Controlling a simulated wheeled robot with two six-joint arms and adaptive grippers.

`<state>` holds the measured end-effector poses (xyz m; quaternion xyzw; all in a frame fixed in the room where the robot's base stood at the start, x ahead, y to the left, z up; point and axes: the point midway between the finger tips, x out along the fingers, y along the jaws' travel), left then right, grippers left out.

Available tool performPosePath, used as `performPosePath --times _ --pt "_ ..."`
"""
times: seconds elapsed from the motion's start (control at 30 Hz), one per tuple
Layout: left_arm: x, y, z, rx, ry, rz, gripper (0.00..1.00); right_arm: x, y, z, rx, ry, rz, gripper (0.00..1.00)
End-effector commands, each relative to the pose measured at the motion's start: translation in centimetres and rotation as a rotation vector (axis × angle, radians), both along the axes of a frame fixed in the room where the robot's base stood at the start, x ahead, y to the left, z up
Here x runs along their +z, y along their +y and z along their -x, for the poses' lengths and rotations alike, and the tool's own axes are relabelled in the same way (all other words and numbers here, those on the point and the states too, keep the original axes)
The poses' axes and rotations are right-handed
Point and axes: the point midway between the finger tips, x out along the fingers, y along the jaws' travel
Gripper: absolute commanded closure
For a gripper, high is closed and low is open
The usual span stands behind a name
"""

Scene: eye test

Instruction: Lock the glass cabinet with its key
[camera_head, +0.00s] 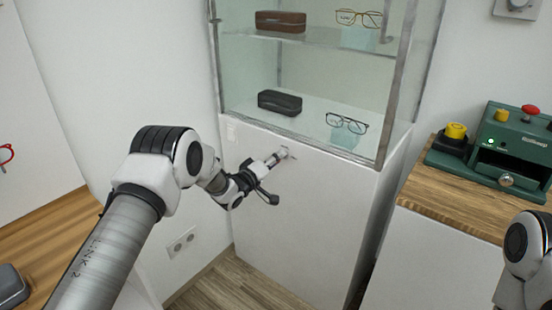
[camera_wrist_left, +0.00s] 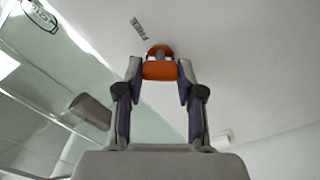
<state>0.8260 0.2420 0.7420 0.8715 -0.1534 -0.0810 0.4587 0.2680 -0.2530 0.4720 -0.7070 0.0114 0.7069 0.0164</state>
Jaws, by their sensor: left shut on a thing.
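The glass cabinet (camera_head: 397,85) stands ahead, with glass panes above a white lower panel (camera_head: 310,215). My left gripper (camera_head: 277,161) is in front of the upper part of that panel, below the glass. In the left wrist view, my left gripper (camera_wrist_left: 160,70) is shut on an orange piece (camera_wrist_left: 160,71), which looks like the key's head. A grey part and a second orange part show just beyond it. I cannot tell whether the key is in a lock. My right gripper is out of view.
Glasses (camera_head: 346,123) and dark cases (camera_head: 280,102) rest on the cabinet shelves. A green machine (camera_head: 515,140) stands on a wooden counter (camera_head: 450,203) at right. A wall socket (camera_head: 181,243) is at lower left. Open floor shows between.

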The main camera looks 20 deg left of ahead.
Motion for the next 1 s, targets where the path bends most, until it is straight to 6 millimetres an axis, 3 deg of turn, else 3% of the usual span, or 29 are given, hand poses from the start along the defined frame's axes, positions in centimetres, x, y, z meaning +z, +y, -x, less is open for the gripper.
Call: performPosePath --times 0.5,1.0 --pt "-0.03 0.12 -0.07 0.001 0.153 0.43 0.97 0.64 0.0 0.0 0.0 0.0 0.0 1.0" --pt "-0.14 0.13 -0.08 0.001 0.216 0.606 0.97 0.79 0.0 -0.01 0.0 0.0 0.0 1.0"
